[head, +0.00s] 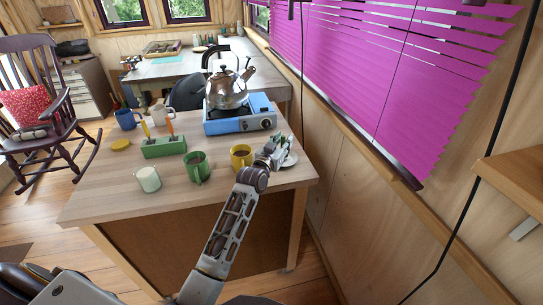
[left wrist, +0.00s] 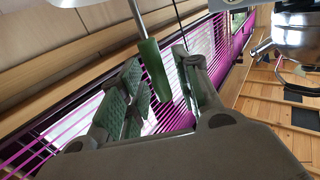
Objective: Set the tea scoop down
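The tea scoop (left wrist: 154,68), with a green handle and a metal shaft, shows in the left wrist view; its bowl lies outside the picture. My left gripper (left wrist: 160,80) has its fingers apart on either side of the handle. A gap shows to the right of the handle; whether the left pad touches it is hard to tell. In the head view, my left gripper (head: 279,148) is above the table's right end, beside the yellow mug (head: 241,157) and over a white saucer (head: 290,160). The scoop is too small to make out there. My right gripper is not in view.
On the wooden table (head: 107,185) stand a green mug (head: 198,168), a pale cup (head: 148,179), a green holder (head: 164,148) and a blue stove (head: 239,120) with a kettle (head: 229,91). The wall and magenta blinds (head: 390,70) are close on the right. The table's front left is clear.

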